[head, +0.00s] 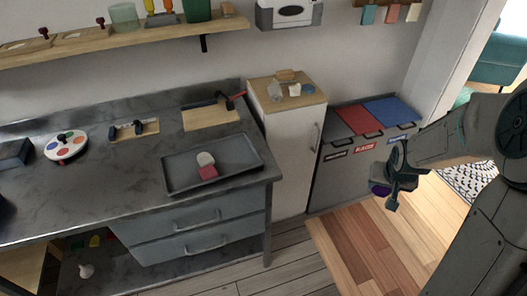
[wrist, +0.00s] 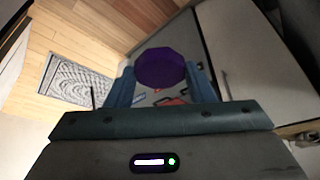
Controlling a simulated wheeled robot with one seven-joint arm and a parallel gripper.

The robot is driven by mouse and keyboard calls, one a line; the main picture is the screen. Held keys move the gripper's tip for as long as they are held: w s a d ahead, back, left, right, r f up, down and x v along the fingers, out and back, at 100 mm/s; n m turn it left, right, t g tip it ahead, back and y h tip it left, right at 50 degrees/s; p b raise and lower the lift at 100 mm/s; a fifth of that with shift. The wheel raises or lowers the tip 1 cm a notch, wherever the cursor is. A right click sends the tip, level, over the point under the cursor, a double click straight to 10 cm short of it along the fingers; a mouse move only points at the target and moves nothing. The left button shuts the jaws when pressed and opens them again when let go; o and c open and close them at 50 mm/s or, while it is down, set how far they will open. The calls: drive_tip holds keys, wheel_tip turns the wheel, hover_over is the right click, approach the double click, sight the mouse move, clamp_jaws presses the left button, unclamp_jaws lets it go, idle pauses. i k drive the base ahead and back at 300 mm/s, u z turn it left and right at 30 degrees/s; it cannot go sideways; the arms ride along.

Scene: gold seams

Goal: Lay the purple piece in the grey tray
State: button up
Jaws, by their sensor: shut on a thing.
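The purple piece (wrist: 160,68) is between the two blue fingers of my gripper (wrist: 160,88) in the wrist view. In the head view my gripper (head: 392,190) is at the right, in the air over the wooden floor, with the purple piece (head: 379,188) showing at its fingers. The grey tray (head: 235,178) lies on the dark counter at its right end. A white piece and a red piece (head: 208,173) are in the tray. My gripper is well to the right of the tray, apart from it.
A white cabinet (head: 293,147) with small items on its wooden top stands between the counter and the sorting bins (head: 362,150) with red and blue lids. A board (head: 210,117) with a red-handled tool lies behind the tray. The tray has bare room around the pieces.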

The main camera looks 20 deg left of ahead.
sight(235, 154)
drive_tip(key=z, duration=0.15)
drive_tip(key=k, duration=1)
drive_tip(key=u, duration=1.35)
drive_tip(key=i, duration=1.5)
